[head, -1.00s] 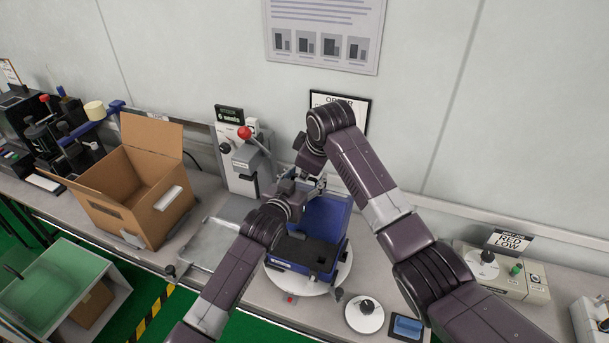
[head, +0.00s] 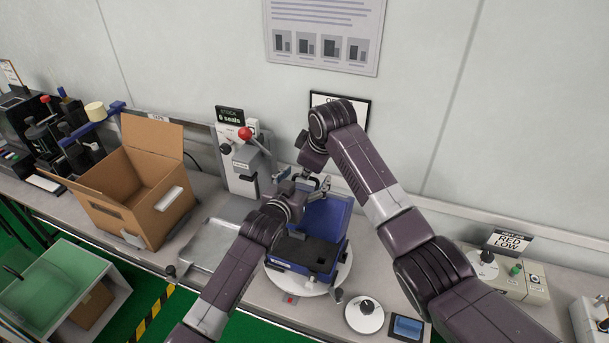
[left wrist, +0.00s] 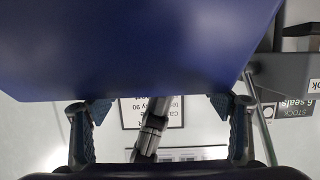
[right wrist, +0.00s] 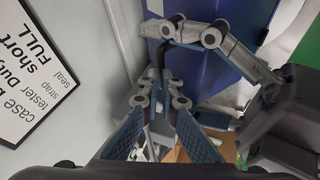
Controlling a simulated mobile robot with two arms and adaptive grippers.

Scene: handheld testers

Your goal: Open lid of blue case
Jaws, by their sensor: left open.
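The blue case (head: 333,252) sits on a white round turntable (head: 343,279), its dark inside showing. Its blue lid (head: 333,216) stands raised at the back. In the left wrist view the lid (left wrist: 140,45) fills the top, with my left gripper (left wrist: 160,106) open and empty at its edge. In the right wrist view my right gripper (right wrist: 162,80) has its fingertips close together near the blue lid (right wrist: 205,72). I cannot tell whether anything is between them. The left gripper's fingers (right wrist: 190,30) cross in front of the lid there. In the head view my arms hide part of the lid.
An open cardboard box (head: 135,205) stands left of a grey metal plate (head: 212,243). A press with a red knob (head: 245,133) is behind the plate. A round dial (head: 365,312) and control box (head: 505,272) are at right. A framed card (head: 357,105) is on the wall behind.

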